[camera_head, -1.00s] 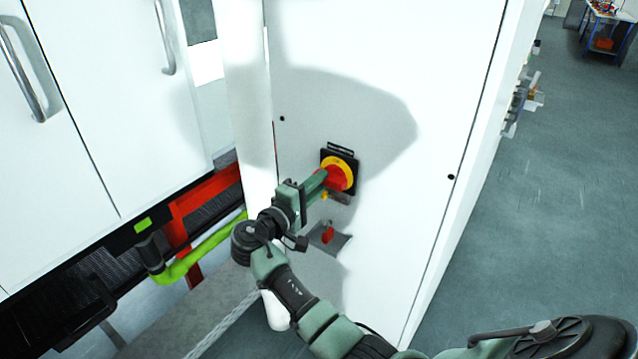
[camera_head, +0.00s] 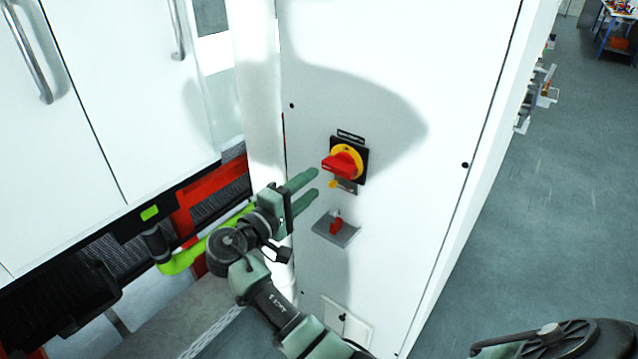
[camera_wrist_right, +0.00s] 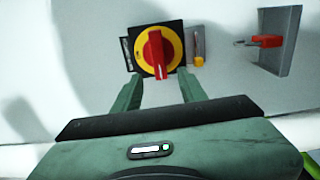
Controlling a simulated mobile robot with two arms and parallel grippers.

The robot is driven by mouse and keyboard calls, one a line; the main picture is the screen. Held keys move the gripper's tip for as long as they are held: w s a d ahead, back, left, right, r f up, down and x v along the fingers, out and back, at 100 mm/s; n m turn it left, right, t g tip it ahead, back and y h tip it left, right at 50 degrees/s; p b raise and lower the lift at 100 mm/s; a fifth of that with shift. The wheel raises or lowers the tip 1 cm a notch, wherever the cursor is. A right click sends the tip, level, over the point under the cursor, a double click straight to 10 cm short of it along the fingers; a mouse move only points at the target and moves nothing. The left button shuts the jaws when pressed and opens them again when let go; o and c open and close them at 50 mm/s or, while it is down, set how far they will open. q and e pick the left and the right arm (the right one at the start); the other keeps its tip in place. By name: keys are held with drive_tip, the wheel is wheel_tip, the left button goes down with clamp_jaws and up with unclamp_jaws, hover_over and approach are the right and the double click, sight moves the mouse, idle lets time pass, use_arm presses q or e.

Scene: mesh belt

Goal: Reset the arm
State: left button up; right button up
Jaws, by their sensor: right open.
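My right gripper (camera_head: 314,184) is open and empty, to the left of and a little below the red and yellow rotary switch (camera_head: 343,163) on the white cabinet. The switch has a red handle on a yellow disc with a black square plate. In the right wrist view the switch (camera_wrist_right: 156,54) lies ahead between the two green fingers (camera_wrist_right: 158,92), apart from them. The red handle stands upright in that view. My left gripper is not in view.
A small yellow item (camera_wrist_right: 199,62) hangs beside the switch. Below is a grey bracket with a red piece (camera_head: 336,226). The white cabinet panel (camera_head: 410,180) fills the middle. A yellow-green bar (camera_head: 185,260) and red frame (camera_head: 212,190) are at left. Open floor (camera_head: 530,220) lies right.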

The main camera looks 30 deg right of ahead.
drive_tip(key=shift+s+a, duration=0.2)
drive_tip(key=shift+a, duration=0.15)
